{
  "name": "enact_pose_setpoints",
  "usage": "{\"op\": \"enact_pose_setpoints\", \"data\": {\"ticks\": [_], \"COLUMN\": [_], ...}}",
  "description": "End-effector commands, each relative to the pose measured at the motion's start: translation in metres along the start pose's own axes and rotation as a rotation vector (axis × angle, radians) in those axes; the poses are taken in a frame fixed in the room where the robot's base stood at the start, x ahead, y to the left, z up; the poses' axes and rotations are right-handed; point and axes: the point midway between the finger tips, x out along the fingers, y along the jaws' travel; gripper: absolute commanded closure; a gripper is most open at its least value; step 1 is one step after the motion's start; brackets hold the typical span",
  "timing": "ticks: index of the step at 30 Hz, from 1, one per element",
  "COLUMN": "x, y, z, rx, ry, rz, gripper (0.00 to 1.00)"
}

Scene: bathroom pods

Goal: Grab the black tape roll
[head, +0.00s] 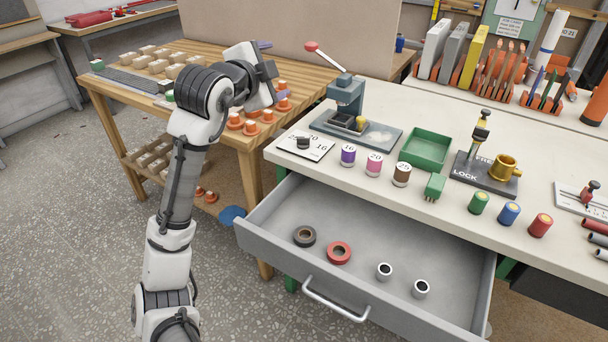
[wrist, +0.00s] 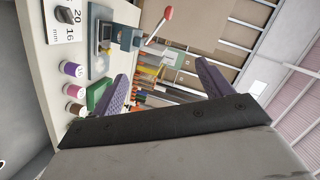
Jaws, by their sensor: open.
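The black tape roll (head: 304,236) lies flat in the open grey drawer (head: 265,218), near its left end. It looks dark with a brownish core. A red tape roll (head: 339,252) lies just to its right. My gripper (head: 264,46) is raised over the wooden table, well above and to the left of the drawer, apart from the tape. In the wrist view my gripper (wrist: 165,90) shows two purple fingers spread wide with nothing between them. The black tape roll does not show in the wrist view.
Two small white-rimmed rolls (head: 384,271) lie further right in the drawer. The drawer handle (head: 336,300) sticks out in front. The workbench (head: 290,150) above holds a press (head: 347,100), spools (head: 348,155) and a green tray (head: 427,148). Orange pieces (head: 250,127) stand on the wooden table.

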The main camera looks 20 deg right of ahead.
Motion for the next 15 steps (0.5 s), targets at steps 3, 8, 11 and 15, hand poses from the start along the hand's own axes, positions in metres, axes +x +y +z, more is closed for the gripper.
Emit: {"op": "enact_pose_setpoints", "data": {"ticks": [3,8,11,15], "x": [0.049,0.041,0.027,0.015], "y": [0.125,0.232,0.262,0.281], "z": [-0.012,0.007,0.019,0.03], "rx": [0.27,0.55,0.649,0.707], "ry": [-0.038,-0.052,-0.046,-0.037], "rz": [0.509,1.036,1.246,1.384], "gripper": [0.21,0.21,0.21,0.21]}}
